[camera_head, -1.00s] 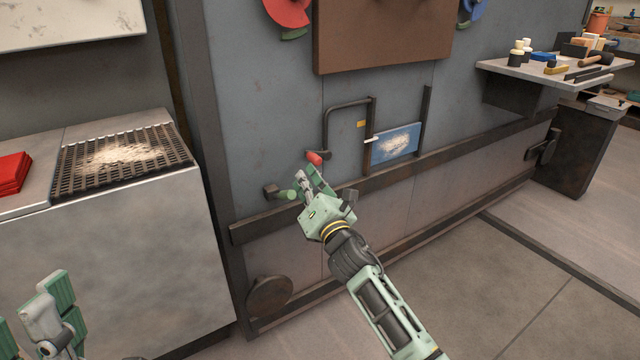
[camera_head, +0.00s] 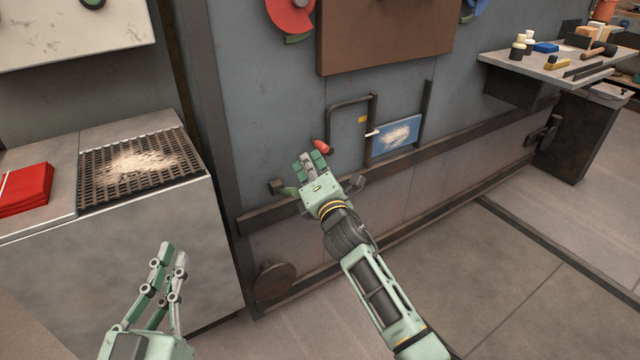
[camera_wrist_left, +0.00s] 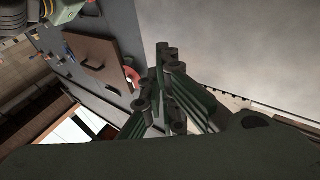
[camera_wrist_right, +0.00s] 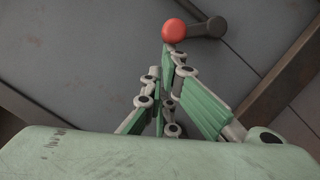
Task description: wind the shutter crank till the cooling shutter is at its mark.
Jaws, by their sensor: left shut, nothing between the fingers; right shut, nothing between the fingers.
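The shutter crank's red knob (camera_head: 321,147) stands out from the grey wall on a dark arm. It also shows in the right wrist view, with the knob (camera_wrist_right: 174,31) and dark crank arm (camera_wrist_right: 208,27) just beyond my fingertips. My right gripper (camera_head: 310,161) is shut and empty just below and left of the knob; I cannot tell whether it touches. The blue shutter panel (camera_head: 404,135) sits between dark upright rails. A white pointer (camera_head: 373,133) at its left edge is below a yellow mark (camera_head: 362,120). My left gripper (camera_head: 172,253) is shut and empty at lower left, away from the wall.
A grey counter (camera_head: 110,250) with a dark grate (camera_head: 170,160) and red folded cloth (camera_head: 25,188) stands at left. A dark rail (camera_head: 440,150) runs along the wall below the shutter. A shelf (camera_head: 545,70) with tools is at upper right. The floor at right is clear.

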